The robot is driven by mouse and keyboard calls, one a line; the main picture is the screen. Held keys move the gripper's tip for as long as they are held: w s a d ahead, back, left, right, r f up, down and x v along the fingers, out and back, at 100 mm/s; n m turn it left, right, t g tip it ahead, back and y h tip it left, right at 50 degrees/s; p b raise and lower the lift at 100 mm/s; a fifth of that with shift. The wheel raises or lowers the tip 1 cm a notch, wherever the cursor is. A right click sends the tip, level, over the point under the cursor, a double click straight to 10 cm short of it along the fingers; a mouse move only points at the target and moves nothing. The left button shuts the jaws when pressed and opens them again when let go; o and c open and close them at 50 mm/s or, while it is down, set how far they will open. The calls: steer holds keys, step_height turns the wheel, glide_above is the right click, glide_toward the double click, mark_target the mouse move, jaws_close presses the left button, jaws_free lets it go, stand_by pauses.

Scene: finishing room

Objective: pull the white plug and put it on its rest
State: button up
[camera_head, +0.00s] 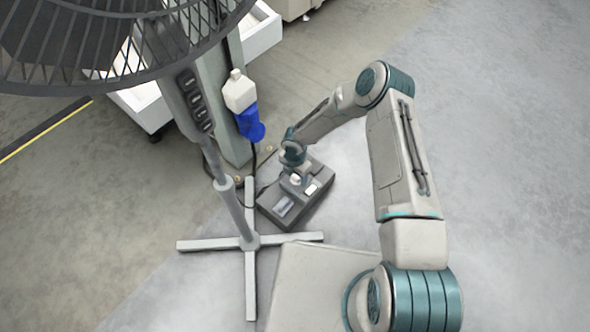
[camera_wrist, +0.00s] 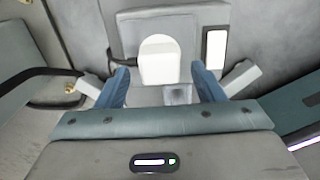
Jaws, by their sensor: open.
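A white block with a rounded top, which looks like the white plug (camera_wrist: 157,63), stands at a dark grey box (camera_wrist: 127,35) in the wrist view. The box also shows on the floor in the head view (camera_head: 268,200). My gripper (camera_wrist: 159,76) is open, with its blue fingers on either side of the white block and gaps at both sides. In the head view my gripper (camera_head: 295,172) is over the box and partly hides it. A small grey recess (camera_wrist: 178,95) shows beside the block; I cannot tell whether this is the rest.
A white part (camera_wrist: 216,50) sits on the box at right. A fan (camera_head: 190,40) on a cross-shaped foot (camera_head: 205,244) stands to the left. A white-and-blue item (camera_head: 240,93) hangs by the grey post, with a dark cable below. Floor on the right is clear.

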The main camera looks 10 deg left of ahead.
steer(key=shift+f, duration=0.65)
steer(key=shift+s+d+f, duration=0.1)
steer(key=shift+s, duration=0.05)
steer(key=c, duration=1.1)
steer(key=shift+o, duration=0.2)
steer(key=shift+r+p, duration=0.85)
steer(key=shift+r, duration=0.75)
